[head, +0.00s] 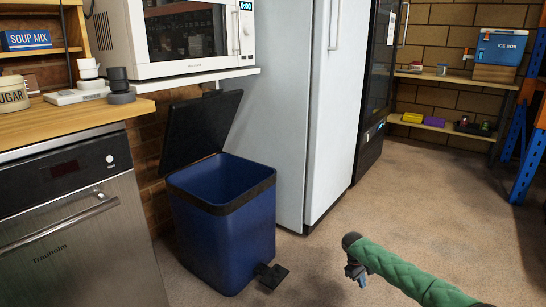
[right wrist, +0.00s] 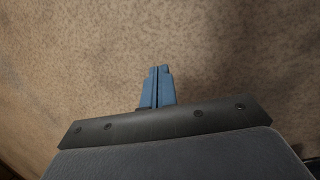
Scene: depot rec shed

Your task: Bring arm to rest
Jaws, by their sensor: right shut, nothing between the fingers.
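My right gripper (head: 356,274) shows at the lower right of the head view, at the end of my green-sleeved arm. It is low over the bare floor, to the right of the blue bin and apart from it. In the right wrist view its two blue fingers (right wrist: 158,86) are together with nothing between them, and only brown floor lies beyond. My left gripper is not in view.
A blue pedal bin (head: 225,230) with its black lid (head: 200,130) raised stands between the steel dishwasher (head: 75,225) and the white fridge (head: 285,110). A blue rack post (head: 530,165) stands at the right. The floor (head: 420,205) in front is clear.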

